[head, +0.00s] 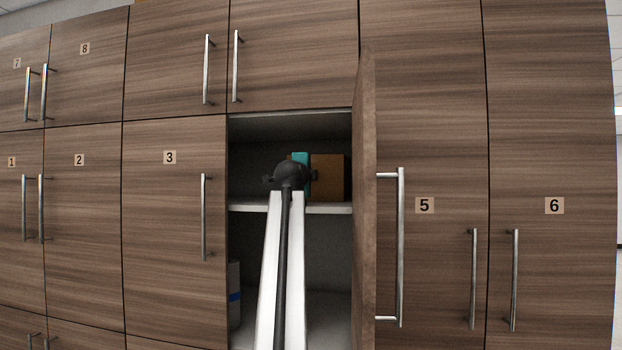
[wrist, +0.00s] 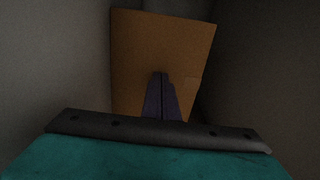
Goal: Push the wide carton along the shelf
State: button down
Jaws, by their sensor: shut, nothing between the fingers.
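The wide carton is a plain brown box (head: 329,176) standing on the white shelf (head: 332,208) inside the open cupboard, near its right side. In the wrist view the carton (wrist: 163,42) fills the upper middle, ahead of the fingers. My gripper (wrist: 160,78) is shut and empty, its dark fingers pointing at the carton face. Whether the fingertips touch the carton cannot be told. In the head view my arm reaches into the cupboard, and its dark wrist hides the fingers and the carton's left part.
The cupboard door (head: 365,210) stands open on the right, its handle (head: 400,247) facing right. Closed numbered doors surround the opening. The shelf left of my wrist looks clear.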

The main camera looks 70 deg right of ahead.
jog(key=a+b, duration=0.1)
jog(key=a, duration=0.3)
jog(key=s+a+b, duration=0.1)
jog(key=a, duration=0.3)
jog(key=s+a+b, duration=0.1)
jog(key=a, duration=0.4)
jog(key=shift+d, duration=0.1)
